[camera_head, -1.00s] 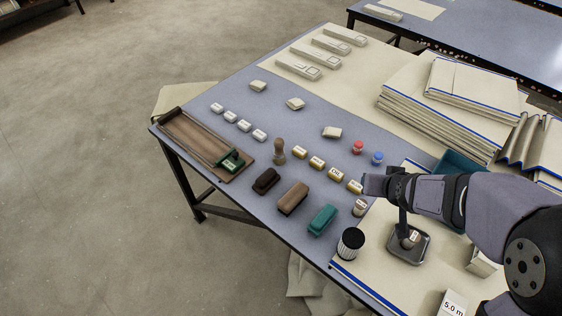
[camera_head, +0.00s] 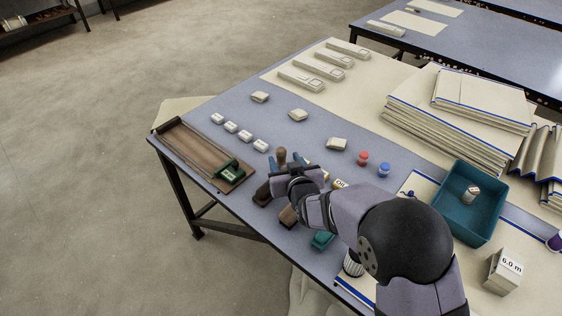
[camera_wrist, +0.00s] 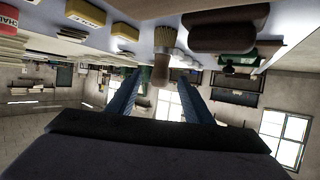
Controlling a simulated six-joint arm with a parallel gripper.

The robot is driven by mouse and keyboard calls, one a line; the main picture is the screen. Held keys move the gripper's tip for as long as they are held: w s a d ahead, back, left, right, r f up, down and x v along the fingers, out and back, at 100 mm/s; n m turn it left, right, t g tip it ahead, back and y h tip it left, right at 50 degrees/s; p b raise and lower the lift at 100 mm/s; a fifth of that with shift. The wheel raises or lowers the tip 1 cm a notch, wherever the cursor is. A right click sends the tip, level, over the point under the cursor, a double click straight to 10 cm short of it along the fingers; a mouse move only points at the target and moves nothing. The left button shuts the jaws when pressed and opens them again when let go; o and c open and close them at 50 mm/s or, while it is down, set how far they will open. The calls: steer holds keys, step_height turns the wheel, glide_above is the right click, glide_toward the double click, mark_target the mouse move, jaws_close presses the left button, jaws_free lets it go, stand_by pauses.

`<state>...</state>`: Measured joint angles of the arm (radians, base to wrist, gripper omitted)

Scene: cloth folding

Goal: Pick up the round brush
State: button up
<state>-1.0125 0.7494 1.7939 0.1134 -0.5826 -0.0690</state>
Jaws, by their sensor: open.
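The round brush (camera_head: 281,156) stands upright on the table among the row of small items, half hidden behind my gripper in the head view. In the wrist view, which looks upside down, its wooden handle (camera_wrist: 161,70) points away from the table and its pale bristles (camera_wrist: 165,36) meet the tabletop. My gripper (camera_head: 285,165) is open beside the brush. In the wrist view, its two blue fingers (camera_wrist: 158,84) stand apart with the handle end appearing between them. I cannot tell whether either finger touches the handle.
A dark brown block (camera_head: 262,194) and a brown block (camera_head: 288,216) lie close to my gripper. A green block (camera_head: 322,240) is partly under my arm. Yellow labelled blocks (camera_wrist: 86,12) stand beside the brush. A wooden tray (camera_head: 190,145) is at left; a teal bin (camera_head: 458,222) is at right.

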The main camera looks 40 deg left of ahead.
mark_target(282, 157)
steer(key=shift+p+x, duration=0.5)
steer(key=shift+x, duration=2.15)
steer(key=shift+c, duration=0.6)
steer(key=c, duration=1)
